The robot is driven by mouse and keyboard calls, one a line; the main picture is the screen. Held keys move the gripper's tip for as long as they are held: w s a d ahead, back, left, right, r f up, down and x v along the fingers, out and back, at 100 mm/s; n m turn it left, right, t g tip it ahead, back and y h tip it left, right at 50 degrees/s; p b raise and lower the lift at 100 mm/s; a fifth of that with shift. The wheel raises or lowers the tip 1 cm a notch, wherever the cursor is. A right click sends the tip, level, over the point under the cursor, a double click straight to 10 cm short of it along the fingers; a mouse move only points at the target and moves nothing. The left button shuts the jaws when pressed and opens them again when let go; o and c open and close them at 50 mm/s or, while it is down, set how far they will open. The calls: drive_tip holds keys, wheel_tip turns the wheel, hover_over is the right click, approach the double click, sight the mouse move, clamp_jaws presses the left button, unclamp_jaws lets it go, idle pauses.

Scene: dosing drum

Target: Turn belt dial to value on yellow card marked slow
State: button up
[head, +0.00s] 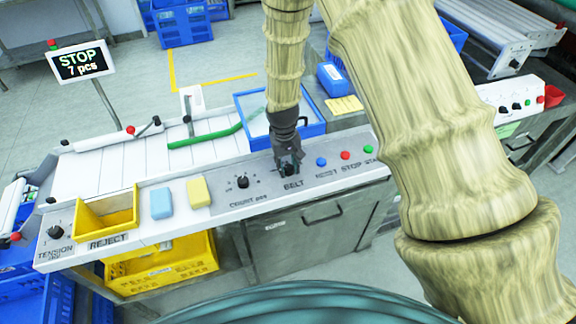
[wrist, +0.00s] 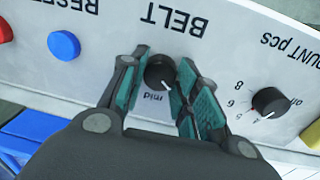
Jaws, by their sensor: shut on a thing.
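The dial's white mark points down and slightly right in that view, near the word "mid"; other scale words are hidden by the fingers. In the head view my gripper (head: 289,160) comes down over the dial, which it mostly hides. A yellow card (head: 344,105) lies behind the panel, right of the blue tray; its writing is too small to read.
The count dial (head: 243,182) stands left of my gripper. Blue, red and green buttons (head: 345,155) stand to the right. A yellow and a blue block (head: 162,203) sit by the reject bin (head: 107,213). A sign (head: 79,63) reads STOP, 7 pcs.

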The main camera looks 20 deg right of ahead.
sight(286, 168)
drive_tip(key=shift+n, duration=0.5)
drive_tip(key=o, duration=1)
drive_tip(key=shift+o, duration=0.2)
wheel_tip(286, 168, up, 12)
drive_tip(key=shift+a, duration=0.35)
idle(0.3)
